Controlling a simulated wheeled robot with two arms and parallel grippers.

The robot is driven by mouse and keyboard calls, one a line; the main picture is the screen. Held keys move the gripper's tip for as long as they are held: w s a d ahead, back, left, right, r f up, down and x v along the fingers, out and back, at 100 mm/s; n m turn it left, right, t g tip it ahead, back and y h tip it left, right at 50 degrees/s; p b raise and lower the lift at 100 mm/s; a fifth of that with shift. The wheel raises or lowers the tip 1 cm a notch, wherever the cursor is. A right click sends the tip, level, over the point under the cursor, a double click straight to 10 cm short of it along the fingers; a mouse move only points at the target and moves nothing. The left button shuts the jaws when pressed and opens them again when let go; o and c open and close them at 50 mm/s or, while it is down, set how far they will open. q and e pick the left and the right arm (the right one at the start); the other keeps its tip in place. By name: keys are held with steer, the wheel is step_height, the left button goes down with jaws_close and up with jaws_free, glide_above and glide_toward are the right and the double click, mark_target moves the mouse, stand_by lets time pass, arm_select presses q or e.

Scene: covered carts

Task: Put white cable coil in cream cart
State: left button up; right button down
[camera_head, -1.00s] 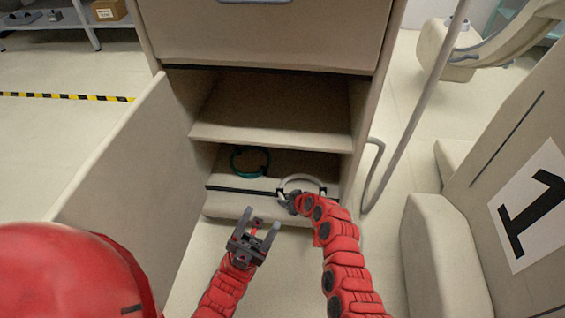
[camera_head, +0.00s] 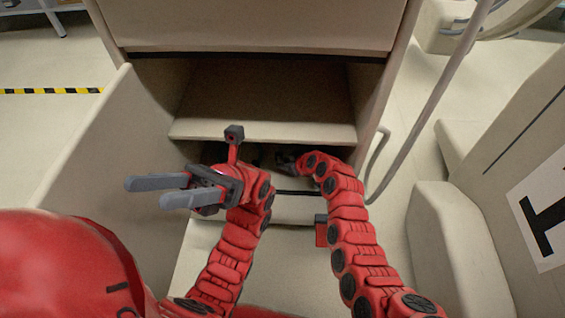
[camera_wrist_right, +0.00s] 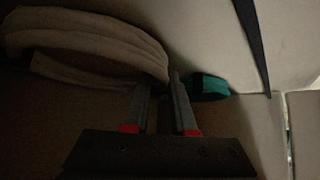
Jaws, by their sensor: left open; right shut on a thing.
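The cream cart (camera_head: 255,25) stands in front of me with its compartment open below the drawer. My right gripper (camera_head: 287,160) reaches into the dark lower space under the middle shelf. In the right wrist view, its fingers (camera_wrist_right: 161,100) are close together at the edge of the white cable coil (camera_wrist_right: 95,45), which looks brownish in the shade. The fingers hide the contact point. In the head view the coil is hidden. A teal cable coil (camera_wrist_right: 207,86) lies just beyond the fingers. My left gripper (camera_head: 150,191) is open and empty in front of the cart, pointing left.
The cart's open door (camera_head: 105,150) stands at the left. The middle shelf (camera_head: 262,130) is bare and lies just above my right gripper. A grey tube (camera_head: 435,105) runs along the right side, near a cream block marked with a number (camera_head: 543,210).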

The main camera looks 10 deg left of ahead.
steer(key=shift+s+d+f, duration=0.1)
steer(key=shift+s+f, duration=0.1)
steer(key=shift+f, duration=0.15)
arm_select(q)
steer(key=s+t, duration=0.1)
steer(key=s+a+m+t+y, duration=0.1)
steer(key=s+a+t+y, duration=0.1)
steer(key=shift+s+r+m, duration=0.1)
steer(key=shift+r+m, duration=0.25)
steer(key=shift+m, duration=0.05)
steer(key=shift+y, duration=0.3)
arm_select(e)
steer(key=shift+f, duration=0.1)
steer(key=shift+f+b, duration=0.1)
steer(key=shift+b, duration=0.2)
steer(key=c, duration=0.7)
jaws_free()
arm_select(q)
steer(key=shift+s+a+t, duration=0.25)
steer(key=shift+s+t, duration=0.05)
